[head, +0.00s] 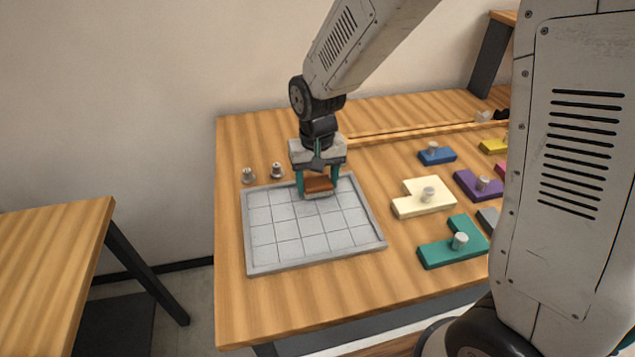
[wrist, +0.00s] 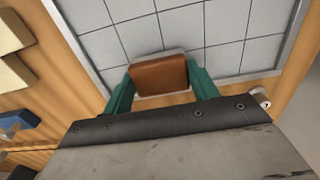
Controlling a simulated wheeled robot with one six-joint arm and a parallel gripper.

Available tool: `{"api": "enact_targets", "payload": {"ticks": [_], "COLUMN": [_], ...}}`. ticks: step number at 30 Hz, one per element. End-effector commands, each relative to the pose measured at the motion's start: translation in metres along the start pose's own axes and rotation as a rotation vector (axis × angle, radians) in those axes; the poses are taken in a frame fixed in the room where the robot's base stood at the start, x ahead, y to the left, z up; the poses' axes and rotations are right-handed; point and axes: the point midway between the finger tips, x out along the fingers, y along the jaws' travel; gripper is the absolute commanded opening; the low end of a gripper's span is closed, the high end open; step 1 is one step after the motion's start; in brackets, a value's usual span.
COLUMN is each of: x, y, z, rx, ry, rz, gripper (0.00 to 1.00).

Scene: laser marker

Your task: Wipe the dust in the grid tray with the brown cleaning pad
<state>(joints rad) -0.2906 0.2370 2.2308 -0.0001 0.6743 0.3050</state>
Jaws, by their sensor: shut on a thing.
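The grey grid tray (head: 312,243) lies on the wooden table, its floor divided into square cells. My gripper (head: 318,186) is over the tray's far edge, near the middle of that side. Its teal fingers are shut on the brown cleaning pad (head: 317,184), one on each side. The pad also shows between the fingers in the wrist view (wrist: 159,76). The pad has a pale lower layer. It is at or just above the tray floor; I cannot tell whether it touches. The cells look light grey with faint speckling, and I cannot make out clear dust patches.
Two small metal knobs (head: 276,170) stand behind the tray's far left edge. Right of the tray lie knobbed blocks: cream (head: 411,206), teal (head: 434,254), blue (head: 437,156) and purple (head: 472,186). Another wooden table (head: 50,255) is at the left, across a gap.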

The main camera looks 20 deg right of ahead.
Motion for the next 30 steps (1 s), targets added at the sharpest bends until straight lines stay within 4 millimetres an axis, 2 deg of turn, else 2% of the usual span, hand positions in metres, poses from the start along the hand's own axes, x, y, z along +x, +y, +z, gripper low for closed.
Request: {"api": "enact_targets", "payload": {"ticks": [1, 21, 30], "x": [-0.012, -0.07, -0.075], "y": [0.001, 0.005, 0.006], "z": [-0.001, 0.0, 0.0], "rx": [0.001, 0.008, 0.008], "ry": [0.007, 0.002, 0.0], "rz": [-0.002, -0.001, 0.0], "gripper": [0.3, 0.3, 0.3]}}
